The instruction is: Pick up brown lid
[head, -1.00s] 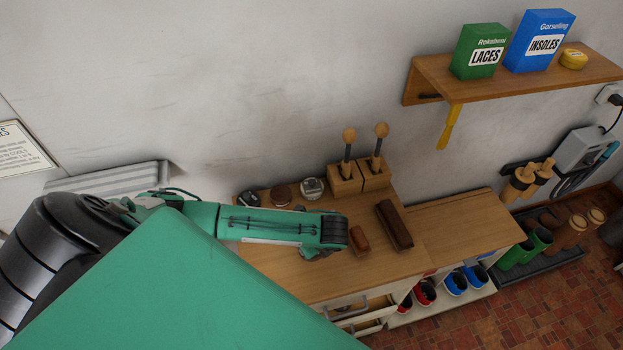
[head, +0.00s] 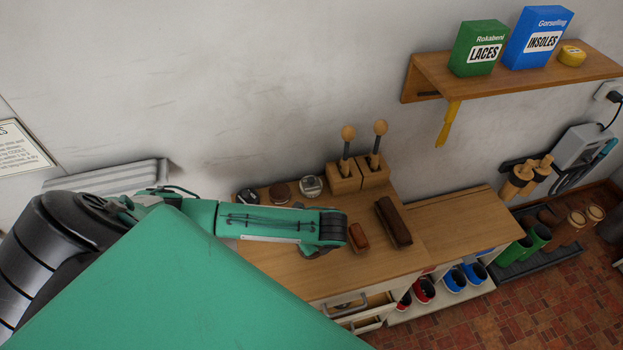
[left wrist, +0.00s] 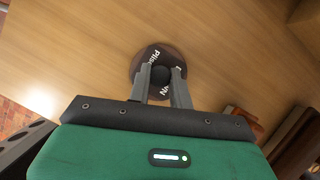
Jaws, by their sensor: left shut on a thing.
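The brown lid (left wrist: 137,66) is round, with a dark top, white lettering and a dark knob in its middle. In the left wrist view it is at the upper middle, over the wooden top. My left gripper (left wrist: 161,77) has its two fingers on either side of the knob and is shut on it. I cannot tell whether the lid is resting or lifted. In the head view my left arm reaches over the bench and hides the lid and the fingers. My right gripper is not in view.
The wooden bench top (head: 300,277) holds a small brown brush (head: 358,237), a long dark brush (head: 393,222), several round tins along the back, including a silver one (head: 312,186), and wooden blocks with round-topped handles (head: 360,175). A shelf (head: 515,75) hangs above right.

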